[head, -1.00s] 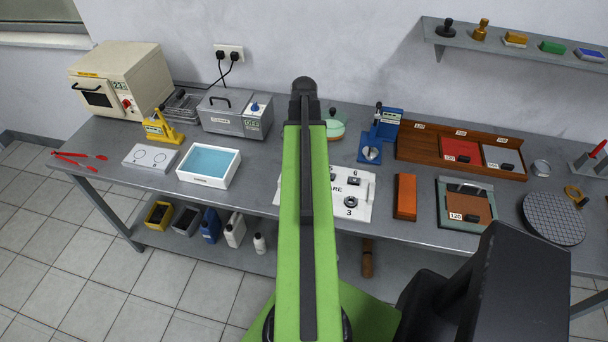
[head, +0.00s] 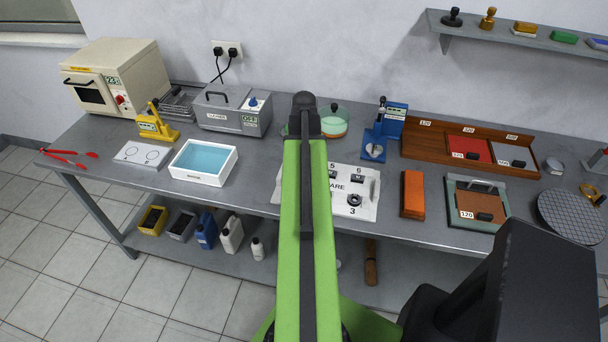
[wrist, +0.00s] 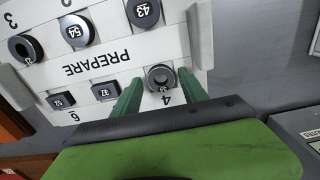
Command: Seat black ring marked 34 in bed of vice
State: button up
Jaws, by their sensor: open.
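In the wrist view, a dark ring (wrist: 160,77) stands at place 4 of the white PREPARE tray (wrist: 135,62). Its small mark is too small to read surely. My gripper (wrist: 159,82) is open, with its two green fingers on either side of this ring in the picture; I cannot tell how far above it they are. Another dark ring (wrist: 25,48) is at place 3, also seen in the head view (head: 354,200). No part is plainly labelled as the vice; a blue lever device (head: 374,145) and a yellow lever device (head: 157,124) stand on the bench.
Round pieces marked 54 (wrist: 76,30) and 43 (wrist: 144,12) and small blocks marked 52 (wrist: 62,100) and 32 (wrist: 105,91) share the tray. An orange block (head: 413,195) lies right of it. A blue water bath (head: 204,160) is to the left.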

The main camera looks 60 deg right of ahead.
jog(key=c, duration=1.1)
notch_tip(320, 180, up, 5)
jog(key=p, duration=0.5)
jog(key=shift+w+r, duration=0.1)
jog(key=shift+r, duration=0.05)
